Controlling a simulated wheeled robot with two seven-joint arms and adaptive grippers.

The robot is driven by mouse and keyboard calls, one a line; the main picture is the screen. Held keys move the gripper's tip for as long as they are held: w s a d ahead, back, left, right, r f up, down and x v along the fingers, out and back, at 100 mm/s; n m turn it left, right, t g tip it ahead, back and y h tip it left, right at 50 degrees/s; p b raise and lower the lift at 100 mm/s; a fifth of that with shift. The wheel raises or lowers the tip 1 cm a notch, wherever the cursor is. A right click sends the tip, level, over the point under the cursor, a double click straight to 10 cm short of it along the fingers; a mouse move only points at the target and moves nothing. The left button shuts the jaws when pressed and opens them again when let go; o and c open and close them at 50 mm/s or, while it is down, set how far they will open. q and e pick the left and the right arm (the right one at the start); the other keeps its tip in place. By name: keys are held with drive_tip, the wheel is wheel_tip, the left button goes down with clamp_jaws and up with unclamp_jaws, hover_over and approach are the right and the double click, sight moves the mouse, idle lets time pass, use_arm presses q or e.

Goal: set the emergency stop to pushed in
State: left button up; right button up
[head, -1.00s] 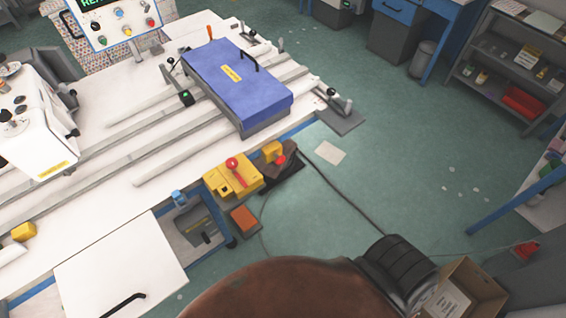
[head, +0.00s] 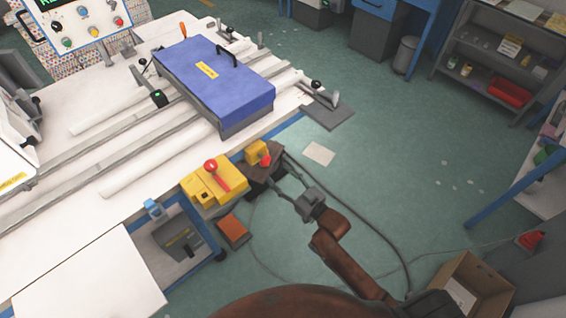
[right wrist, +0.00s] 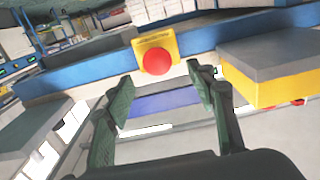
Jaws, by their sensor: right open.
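The emergency stop is a red round button on a yellow box. In the head view its red button (head: 265,160) is at the table's front corner, beside a larger yellow box with a red lever (head: 215,180). In the right wrist view the red button (right wrist: 155,61) faces me on its yellow plate, beyond the fingertips. My right gripper (head: 291,178) is just right of the emergency stop in the head view. In the right wrist view its green-grey fingers (right wrist: 162,78) are apart with nothing between them. Whether the button is in or out is unclear. My left gripper is out of view.
A blue-covered block (head: 215,80) lies on the rails of the white table. An orange-topped pedal (head: 233,230) is below the lever box. A cardboard box (head: 470,290) is at the bottom right.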

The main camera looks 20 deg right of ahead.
sight(268, 162)
drive_tip(key=x, duration=0.2)
drive_tip(key=b+x, duration=0.1)
drive_tip(key=x, duration=0.3)
drive_tip(key=shift+w+d+r, duration=0.15)
drive_tip(key=shift+w+d, duration=0.15)
drive_tip(key=shift+w+a+b, duration=0.25)
drive_tip(key=shift+w+b, duration=0.05)
drive_tip(key=shift+w, duration=0.25)
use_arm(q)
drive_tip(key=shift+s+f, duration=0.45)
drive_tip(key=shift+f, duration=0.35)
use_arm(e)
drive_tip(key=shift+r, duration=0.1)
drive_tip(key=shift+c, duration=0.7)
clamp_jaws()
